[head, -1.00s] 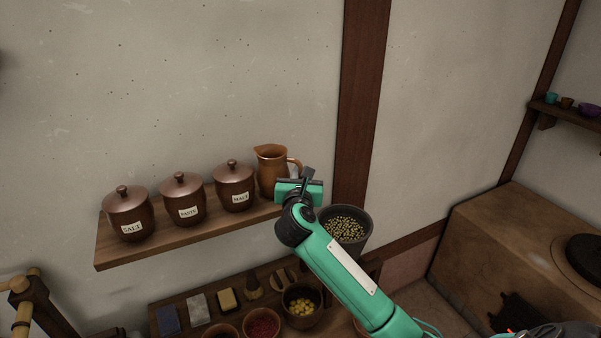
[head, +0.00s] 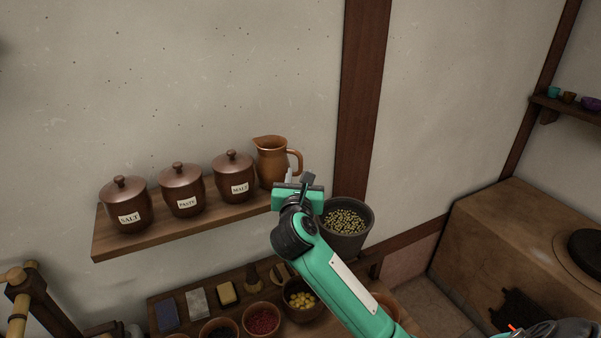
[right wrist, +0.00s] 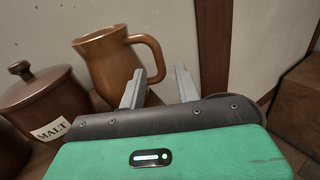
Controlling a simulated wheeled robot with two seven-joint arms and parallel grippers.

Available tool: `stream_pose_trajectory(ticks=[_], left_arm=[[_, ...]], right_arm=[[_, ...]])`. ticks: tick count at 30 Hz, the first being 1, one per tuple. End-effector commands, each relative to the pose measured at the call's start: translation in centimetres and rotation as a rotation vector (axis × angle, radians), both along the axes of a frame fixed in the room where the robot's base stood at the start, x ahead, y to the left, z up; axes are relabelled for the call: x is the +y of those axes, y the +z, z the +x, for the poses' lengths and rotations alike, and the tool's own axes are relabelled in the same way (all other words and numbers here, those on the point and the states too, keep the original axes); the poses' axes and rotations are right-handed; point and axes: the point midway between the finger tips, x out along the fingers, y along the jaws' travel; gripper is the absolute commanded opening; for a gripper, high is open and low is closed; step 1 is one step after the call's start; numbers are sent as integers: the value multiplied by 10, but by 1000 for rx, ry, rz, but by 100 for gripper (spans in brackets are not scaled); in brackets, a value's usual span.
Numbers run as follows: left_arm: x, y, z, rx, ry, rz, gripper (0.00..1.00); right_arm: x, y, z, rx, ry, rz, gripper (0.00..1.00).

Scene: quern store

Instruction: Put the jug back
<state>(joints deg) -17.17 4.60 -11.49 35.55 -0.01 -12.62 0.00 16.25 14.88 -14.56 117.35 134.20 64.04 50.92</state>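The brown jug (head: 271,160) stands upright at the right end of the wooden wall shelf (head: 150,238), beside the jar labelled MALT (head: 233,174). Its handle points right. My right gripper (head: 298,180) is just in front of the jug, at the shelf's right end. In the right wrist view the two grey fingers (right wrist: 158,88) are spread apart with nothing between them. The jug (right wrist: 108,65) is behind and left of them there, its handle above them. The left finger overlaps the jug's lower side in the picture; I cannot tell whether they touch. My left gripper is out of view.
Jars labelled PASTE (head: 182,190) and SALT (head: 126,206) fill the shelf's left. A dark pot of greenish beans (head: 345,219) stands below right, near my forearm. A lower surface holds several bowls, including yellow items (head: 301,299). A brown stove-like block (head: 500,245) stands right.

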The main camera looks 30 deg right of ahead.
Motion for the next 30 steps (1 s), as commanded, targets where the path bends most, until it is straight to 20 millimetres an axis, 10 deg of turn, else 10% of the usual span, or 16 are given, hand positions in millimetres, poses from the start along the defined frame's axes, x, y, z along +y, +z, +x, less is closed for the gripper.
stream_pose_trajectory(ticks=[10,30], left_arm=[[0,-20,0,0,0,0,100],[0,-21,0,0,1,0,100]], right_arm=[[30,-2,-49,-2,0,1,33],[33,0,-54,-1,0,-1,33]])
